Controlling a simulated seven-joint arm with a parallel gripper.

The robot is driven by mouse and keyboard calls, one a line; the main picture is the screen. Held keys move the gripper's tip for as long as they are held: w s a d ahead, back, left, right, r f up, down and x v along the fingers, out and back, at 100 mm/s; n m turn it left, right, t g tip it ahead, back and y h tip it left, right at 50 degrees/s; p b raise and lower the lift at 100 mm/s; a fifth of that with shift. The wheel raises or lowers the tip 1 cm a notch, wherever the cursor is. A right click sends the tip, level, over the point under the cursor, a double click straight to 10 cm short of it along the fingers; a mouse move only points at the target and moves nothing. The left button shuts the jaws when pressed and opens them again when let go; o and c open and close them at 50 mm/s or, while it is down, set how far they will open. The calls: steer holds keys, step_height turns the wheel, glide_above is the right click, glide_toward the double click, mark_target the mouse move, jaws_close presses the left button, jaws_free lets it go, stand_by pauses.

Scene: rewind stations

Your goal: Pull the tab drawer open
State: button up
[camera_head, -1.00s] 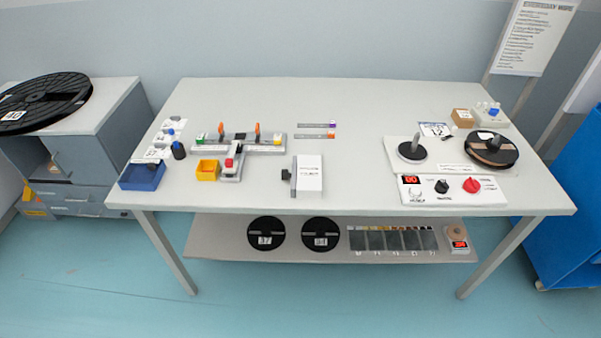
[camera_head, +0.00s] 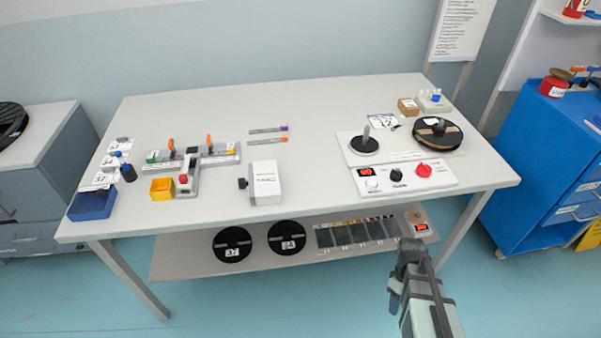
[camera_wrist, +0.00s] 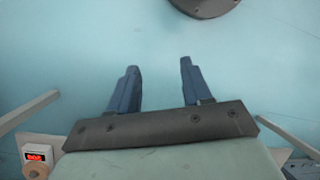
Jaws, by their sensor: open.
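A small white box (camera_head: 265,178) with a black knob (camera_head: 242,184) on its left side stands at the front middle of the table. The blue cabinet (camera_head: 541,165) on the right has shut drawer fronts with handles, and the grey cabinet (camera_head: 30,190) on the left also has drawers. No label that I can read tells which is the tab drawer. My gripper (camera_head: 410,246) is in front of the table's right half, apart from all of these. In the wrist view its two fingers are spread, with nothing between them (camera_wrist: 158,75) but floor behind.
The lower shelf (camera_head: 190,262) holds two black reels and several dark packets. Floor in front is clear.

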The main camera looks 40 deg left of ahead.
steer(key=w+a+r+n+t, duration=0.1)
steer(key=w+a+r+n, duration=0.15)
steer(key=a+r, duration=0.3)
steer(key=w+a+r+n+t, duration=0.1)
steer(key=a+r+n, duration=0.2)
steer(key=a+r, duration=0.25)
step_height(320, 180, up, 28)
steer(key=n+g+y, duration=0.2)
steer(key=n+y, duration=0.4)
steer(key=n, duration=0.2)
glide_above(242, 180)
steer(key=w+d, duration=0.4)
steer(key=x, duration=1.3)
steer(key=shift+w+f, duration=0.15)
steer(key=shift+c, duration=0.3)
jaws_close()
